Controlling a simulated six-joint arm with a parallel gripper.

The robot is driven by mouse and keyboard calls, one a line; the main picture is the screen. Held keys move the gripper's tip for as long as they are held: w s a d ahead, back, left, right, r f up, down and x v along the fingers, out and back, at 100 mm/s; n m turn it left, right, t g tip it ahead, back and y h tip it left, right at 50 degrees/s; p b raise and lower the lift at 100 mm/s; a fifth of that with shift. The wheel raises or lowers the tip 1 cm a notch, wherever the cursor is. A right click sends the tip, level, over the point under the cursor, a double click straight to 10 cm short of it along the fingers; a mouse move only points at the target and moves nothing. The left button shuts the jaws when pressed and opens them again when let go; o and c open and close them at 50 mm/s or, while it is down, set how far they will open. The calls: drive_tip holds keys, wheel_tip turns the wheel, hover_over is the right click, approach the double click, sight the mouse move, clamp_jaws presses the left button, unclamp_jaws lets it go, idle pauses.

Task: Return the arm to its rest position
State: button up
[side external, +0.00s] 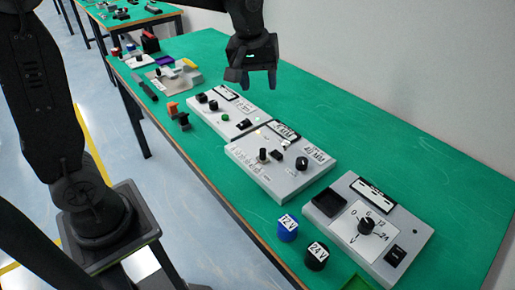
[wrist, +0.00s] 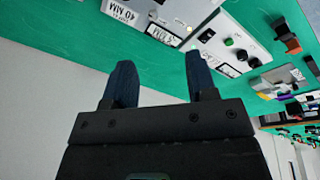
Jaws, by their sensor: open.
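My gripper (side external: 259,82) hangs above the green table, over the back side of the grey control panels, touching nothing. In the wrist view its two dark blue fingers (wrist: 160,85) stand apart with nothing between them. My arm's upper part comes in from the top of the side view, and its middle links are cut off by the frame.
The green table (side external: 440,170) carries a near panel with a dial (side external: 350,245), a middle panel (side external: 250,158) and a far panel (side external: 208,118). A blue 12V cylinder (side external: 288,229) and a black 24V cylinder (side external: 317,257) stand at the front edge. The back right is clear.

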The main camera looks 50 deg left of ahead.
drive_tip(key=s+d+m+t, duration=0.1)
drive_tip(key=s+m+t, duration=0.2)
drive_tip(key=s+m, duration=0.5)
drive_tip(key=s, duration=1.1)
drive_tip(key=shift+s+d, duration=0.15)
drive_tip(key=shift+s, duration=0.2)
